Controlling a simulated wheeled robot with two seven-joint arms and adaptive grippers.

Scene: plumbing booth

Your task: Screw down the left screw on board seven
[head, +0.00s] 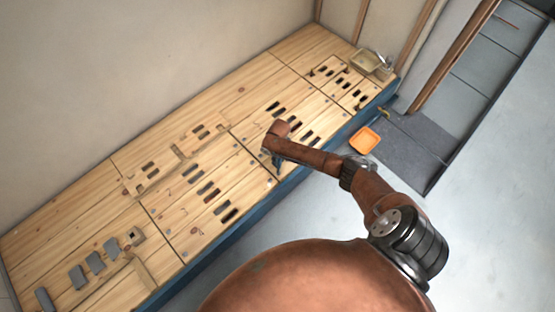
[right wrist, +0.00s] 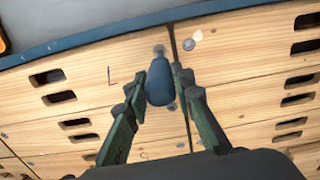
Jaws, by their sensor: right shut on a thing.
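My right gripper (right wrist: 160,88) is shut on a screwdriver with a blue rounded handle (right wrist: 161,80). The handle sits between the two green fingers, and its far end points at a grey screw head (right wrist: 159,48) near the blue edge, just left of a dark board seam. Whether the tip touches the screw cannot be told. In the head view the right gripper (head: 276,158) is over the front part of the wooden boards, mostly hidden by my arm. Board numbers cannot be read, so I cannot tell which board is seven. My left gripper is not in view.
More screw heads (right wrist: 187,44) lie right of the seam. The boards have dark slots (right wrist: 60,97). An orange tray (head: 364,140) is on the floor beyond the blue front edge (head: 210,250).

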